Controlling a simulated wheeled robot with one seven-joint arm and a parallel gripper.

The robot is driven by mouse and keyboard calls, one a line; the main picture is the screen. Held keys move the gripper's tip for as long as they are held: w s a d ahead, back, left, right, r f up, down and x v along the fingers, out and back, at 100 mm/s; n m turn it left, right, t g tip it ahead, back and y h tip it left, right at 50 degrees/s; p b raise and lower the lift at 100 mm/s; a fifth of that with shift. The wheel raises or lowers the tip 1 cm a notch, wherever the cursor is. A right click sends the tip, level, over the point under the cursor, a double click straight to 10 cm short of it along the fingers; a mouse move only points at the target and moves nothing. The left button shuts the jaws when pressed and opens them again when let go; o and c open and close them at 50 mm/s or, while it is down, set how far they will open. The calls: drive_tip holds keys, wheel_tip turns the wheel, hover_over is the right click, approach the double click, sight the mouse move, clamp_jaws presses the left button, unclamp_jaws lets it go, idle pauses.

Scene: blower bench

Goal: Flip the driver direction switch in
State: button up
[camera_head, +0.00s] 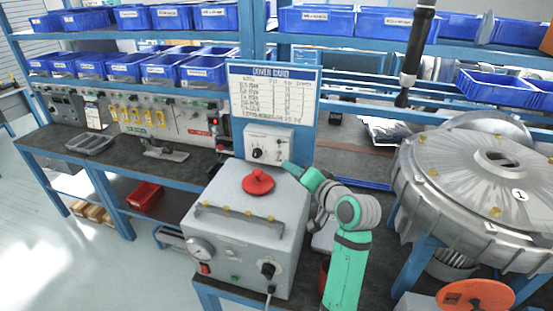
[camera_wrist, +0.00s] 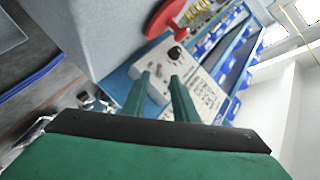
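A small light grey control box (camera_head: 268,133) with a black knob (camera_head: 257,153) and small controls stands behind the large grey unit, below a printed board. In the wrist view the box (camera_wrist: 160,58) lies ahead of my fingers, with its black knob (camera_wrist: 175,53) beyond the fingertips. Small controls show between the fingers, but I cannot tell how any switch is set. A black driver (camera_head: 413,48) hangs upright at the upper right. My gripper (camera_head: 288,165) is beside the box's lower right corner; in the wrist view its two fingers (camera_wrist: 160,76) are apart with nothing between them.
The large grey unit (camera_head: 237,243) with a red knob (camera_head: 258,182) stands left of my arm. A round metal blower housing (camera_head: 470,170) is at the right. Blue bins (camera_head: 203,70) line the shelves behind. The printed board (camera_head: 272,95) rises behind the control box.

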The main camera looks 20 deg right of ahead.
sight(278, 157)
drive_tip(key=x, duration=0.8)
drive_tip(key=shift+w+f, duration=0.1)
drive_tip(key=shift+w, duration=0.2)
clamp_jaws()
